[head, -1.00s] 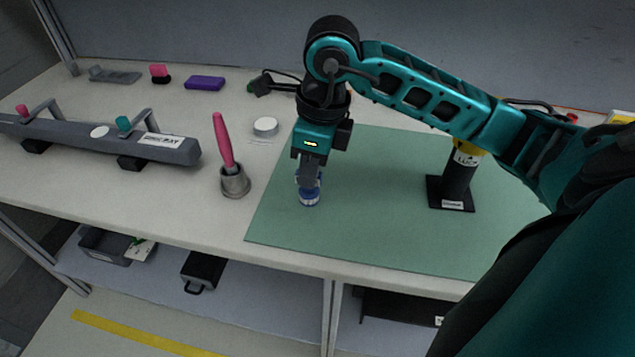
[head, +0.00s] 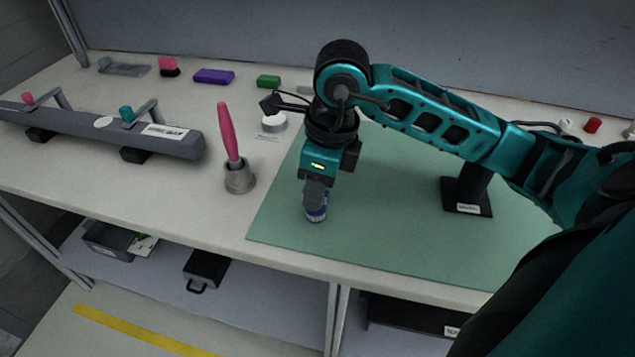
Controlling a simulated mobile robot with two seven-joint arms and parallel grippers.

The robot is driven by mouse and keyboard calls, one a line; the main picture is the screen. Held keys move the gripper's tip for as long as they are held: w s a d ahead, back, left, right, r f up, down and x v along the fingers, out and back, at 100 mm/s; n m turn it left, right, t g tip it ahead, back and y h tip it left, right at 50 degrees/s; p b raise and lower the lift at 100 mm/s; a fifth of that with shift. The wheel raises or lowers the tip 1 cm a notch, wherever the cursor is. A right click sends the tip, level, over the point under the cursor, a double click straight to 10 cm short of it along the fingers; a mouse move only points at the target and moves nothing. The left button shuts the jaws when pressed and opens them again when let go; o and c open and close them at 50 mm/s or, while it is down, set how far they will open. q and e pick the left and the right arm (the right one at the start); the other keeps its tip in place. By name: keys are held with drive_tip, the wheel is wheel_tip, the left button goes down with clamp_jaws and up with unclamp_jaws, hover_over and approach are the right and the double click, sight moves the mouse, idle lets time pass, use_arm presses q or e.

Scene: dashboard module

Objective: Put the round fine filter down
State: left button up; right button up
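My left gripper is not in view.
A grey cup (head: 239,180) with a pink-handled brush (head: 228,132) stands left of the mat. A white round piece (head: 273,122) sits behind it. A dark stand (head: 467,196) is on the mat's right. A long grey dashboard bar (head: 110,135) lies far left. The mat's front is clear.

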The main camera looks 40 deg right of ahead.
sight(327, 193)
drive_tip(key=shift+o, duration=0.3)
drive_tip(key=shift+r, duration=0.1)
drive_tip(key=shift+r+p, duration=0.35)
drive_tip(key=shift+p, duration=0.05)
wheel_tip(327, 193, up, 11)
drive_tip(key=s+d+p, duration=0.1)
drive_tip(key=p, duration=0.5)
drive_tip(key=shift+s+r+p, duration=0.15)
drive_tip(key=shift+s+p, duration=0.05)
drive_tip(key=shift+p, duration=0.1)
drive_tip(key=shift+d, duration=0.1)
